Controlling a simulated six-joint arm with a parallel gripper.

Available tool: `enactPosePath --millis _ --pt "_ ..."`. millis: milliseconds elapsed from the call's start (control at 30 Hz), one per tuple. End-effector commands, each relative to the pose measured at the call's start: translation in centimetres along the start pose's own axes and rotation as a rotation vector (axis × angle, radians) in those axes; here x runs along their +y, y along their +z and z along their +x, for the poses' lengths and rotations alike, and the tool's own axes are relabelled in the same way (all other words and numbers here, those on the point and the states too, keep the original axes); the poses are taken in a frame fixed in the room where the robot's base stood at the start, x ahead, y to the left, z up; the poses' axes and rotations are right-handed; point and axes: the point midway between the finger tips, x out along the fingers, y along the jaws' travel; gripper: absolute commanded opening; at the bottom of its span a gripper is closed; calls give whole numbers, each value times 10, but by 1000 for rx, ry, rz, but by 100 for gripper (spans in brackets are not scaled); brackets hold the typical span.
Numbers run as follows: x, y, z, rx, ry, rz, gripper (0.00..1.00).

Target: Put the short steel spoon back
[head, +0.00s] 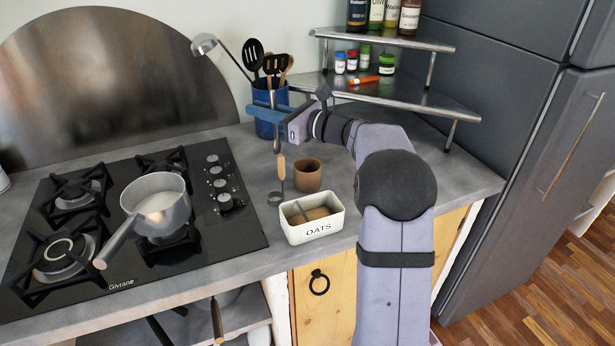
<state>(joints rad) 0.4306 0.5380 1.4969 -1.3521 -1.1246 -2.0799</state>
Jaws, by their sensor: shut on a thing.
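My gripper (264,109) is at the back of the counter, right in front of the blue utensil crock (265,129), its fingers pointing left. It is shut on the short steel spoon (277,143), a thin upright shape whose lower end hangs below the fingers, in front of the crock's wall. The fingers hide part of the spoon. From this view I cannot tell whether the spoon touches the crock. The crock holds a steel ladle (205,44), black slotted utensils (253,50) and wooden-handled ones.
A saucepan (156,207) sits on the hob (120,275) at left. A steel shelf (400,98) with jars stands at back right.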

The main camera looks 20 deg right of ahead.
Motion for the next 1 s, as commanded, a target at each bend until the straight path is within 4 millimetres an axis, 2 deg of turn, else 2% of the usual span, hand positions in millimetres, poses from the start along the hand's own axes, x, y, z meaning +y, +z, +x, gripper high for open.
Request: enactPosePath --millis 33,100,300,567,1000 --pt "-13 1 -16 -4 -9 1 0" --pt "-24 0 -31 -9 -12 0 0" --pt "-41 -2 -59 -16 -19 -1 0" --pt "-43 -6 -65 -18 -18 2 0" --pt "-43 -60 -63 -18 -18 1 0"
